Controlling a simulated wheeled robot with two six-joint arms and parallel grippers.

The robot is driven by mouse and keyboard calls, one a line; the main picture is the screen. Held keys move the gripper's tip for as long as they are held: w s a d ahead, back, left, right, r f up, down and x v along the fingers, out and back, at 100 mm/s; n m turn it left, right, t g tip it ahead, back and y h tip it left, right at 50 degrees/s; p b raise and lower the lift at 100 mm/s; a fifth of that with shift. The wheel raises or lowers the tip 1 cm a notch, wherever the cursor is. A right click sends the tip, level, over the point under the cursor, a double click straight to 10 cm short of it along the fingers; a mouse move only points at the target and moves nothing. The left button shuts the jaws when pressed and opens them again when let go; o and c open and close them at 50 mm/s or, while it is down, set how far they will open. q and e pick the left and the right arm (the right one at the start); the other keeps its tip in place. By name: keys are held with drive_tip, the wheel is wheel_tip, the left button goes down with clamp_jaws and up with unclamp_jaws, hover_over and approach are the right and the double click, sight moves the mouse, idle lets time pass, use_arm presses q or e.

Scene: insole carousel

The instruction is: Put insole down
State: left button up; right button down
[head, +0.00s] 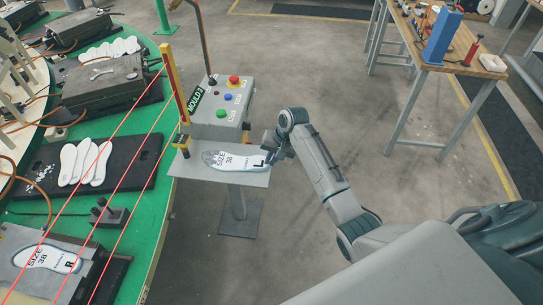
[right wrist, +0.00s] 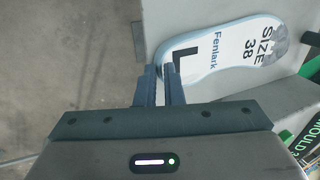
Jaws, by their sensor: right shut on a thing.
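A white insole (head: 235,160) with a grey toe, marked "SIZE 38" and "L", lies on or just above the grey metal shelf (head: 190,169) of the control stand. My right gripper (head: 274,156) is shut on its heel end from the right. In the right wrist view the insole (right wrist: 225,45) reaches up and right from the fingertips (right wrist: 166,72), with the pale shelf behind it. Whether it touches the shelf is hard to tell. My left gripper is not in view.
Red light lines (head: 134,180) cross the green carousel (head: 150,215) at left. An insole marked "R" (head: 48,259) lies in a mould. A workbench (head: 450,55) stands at upper right.

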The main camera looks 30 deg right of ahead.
drive_tip(key=c, duration=1.5)
unclamp_jaws()
drive_tip(key=shift+f, duration=0.1)
drive_tip(key=shift+c, duration=0.2)
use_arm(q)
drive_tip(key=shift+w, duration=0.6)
